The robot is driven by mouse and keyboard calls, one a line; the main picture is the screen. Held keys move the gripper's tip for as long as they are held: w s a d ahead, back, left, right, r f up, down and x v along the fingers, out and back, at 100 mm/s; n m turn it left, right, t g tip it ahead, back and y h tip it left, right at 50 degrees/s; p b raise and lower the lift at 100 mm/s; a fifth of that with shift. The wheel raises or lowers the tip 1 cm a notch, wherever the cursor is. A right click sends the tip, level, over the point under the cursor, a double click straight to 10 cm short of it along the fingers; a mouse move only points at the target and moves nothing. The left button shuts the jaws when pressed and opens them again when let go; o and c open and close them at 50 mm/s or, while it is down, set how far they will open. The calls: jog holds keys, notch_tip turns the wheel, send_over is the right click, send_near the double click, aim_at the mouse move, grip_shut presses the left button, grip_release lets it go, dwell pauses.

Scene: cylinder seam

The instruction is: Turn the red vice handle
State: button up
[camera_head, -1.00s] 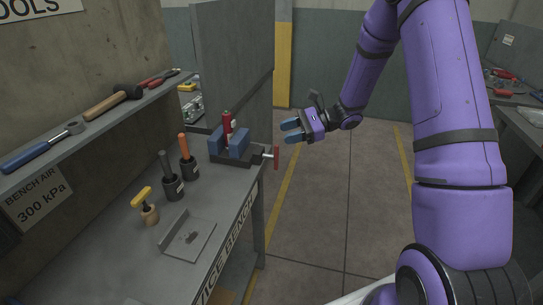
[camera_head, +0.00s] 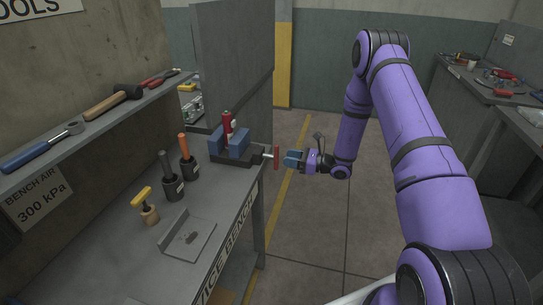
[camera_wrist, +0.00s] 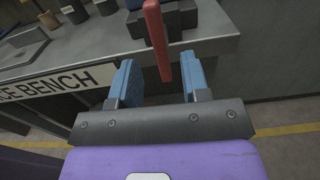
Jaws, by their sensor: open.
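The red vice handle (camera_head: 276,157) is an upright red bar at the end of a pale screw at the bench's right edge. The vice (camera_head: 238,146) has blue jaws with a red cylinder (camera_head: 228,125) standing between them. My gripper (camera_head: 290,160) is just right of the handle, its blue fingers pointing at it. In the wrist view the handle (camera_wrist: 157,40) rises beyond the two fingers (camera_wrist: 158,82), its lower end lined up with the gap between them. The fingers are apart and empty; whether the handle's tip is inside the gap I cannot tell.
The bench (camera_head: 205,222) holds tool holders with an orange-handled (camera_head: 184,146) and a black-handled tool (camera_head: 166,163), a yellow-handled tool (camera_head: 144,199) and a metal plate (camera_head: 188,238). A grey panel (camera_head: 232,65) stands behind the vice. The floor (camera_head: 315,225) right of the bench is clear.

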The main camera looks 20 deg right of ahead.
aim_at(271, 157)
jog(key=x, duration=0.7)
jog(key=shift+w+a, duration=0.15)
grip_shut()
